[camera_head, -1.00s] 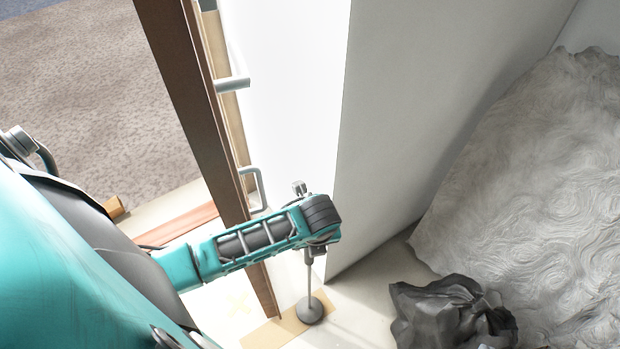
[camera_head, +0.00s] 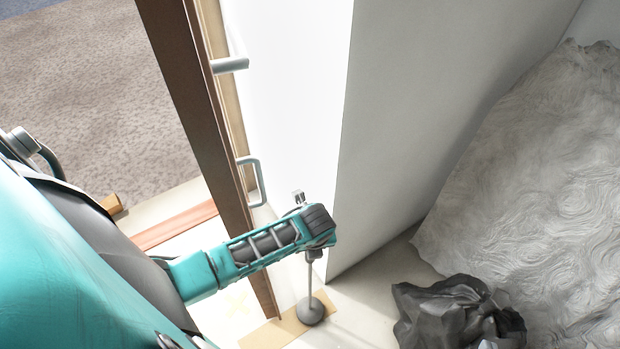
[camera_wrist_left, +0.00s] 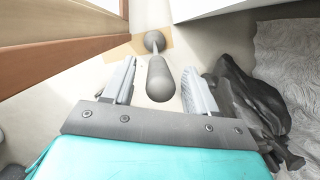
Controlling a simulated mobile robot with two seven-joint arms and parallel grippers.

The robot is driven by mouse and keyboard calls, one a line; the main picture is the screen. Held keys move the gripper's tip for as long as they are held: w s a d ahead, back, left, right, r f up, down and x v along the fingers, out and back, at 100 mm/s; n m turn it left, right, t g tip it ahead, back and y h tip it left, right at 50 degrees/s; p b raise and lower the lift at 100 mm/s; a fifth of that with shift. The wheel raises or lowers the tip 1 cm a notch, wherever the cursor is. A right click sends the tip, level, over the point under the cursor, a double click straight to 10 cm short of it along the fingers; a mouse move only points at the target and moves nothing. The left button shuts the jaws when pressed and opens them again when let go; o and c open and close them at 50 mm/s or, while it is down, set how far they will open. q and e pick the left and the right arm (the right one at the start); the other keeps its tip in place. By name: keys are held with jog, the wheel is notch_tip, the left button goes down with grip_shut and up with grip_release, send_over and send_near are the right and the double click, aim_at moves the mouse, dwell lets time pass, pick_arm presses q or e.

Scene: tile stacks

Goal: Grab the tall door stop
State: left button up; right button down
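The tall door stop (camera_head: 310,308) stands upright on the floor, with a round dark base and a thin rod. In the left wrist view its thick grey upper grip (camera_wrist_left: 161,80) points toward the camera. My left gripper (camera_wrist_left: 158,82) is open, one finger on each side of the grip, with visible gaps. I cannot tell if the fingertips reach its height. In the head view a teal arm end hangs right over the door stop and hides its top. I cannot make out the fingers of my right gripper in the head view.
A brown door frame (camera_head: 205,130) and bar handles (camera_head: 254,180) are left of the door stop. A white wall (camera_head: 400,130) rises behind it. A black crumpled bag (camera_head: 455,312) and a grey swirled heap (camera_head: 535,190) are at right. Bare floor lies between.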

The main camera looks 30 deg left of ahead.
pick_arm(q)
grip_shut()
dwell(0.3)
dwell(0.8)
jog(key=shift+w+r, duration=0.1)
jog(key=shift+w, duration=0.05)
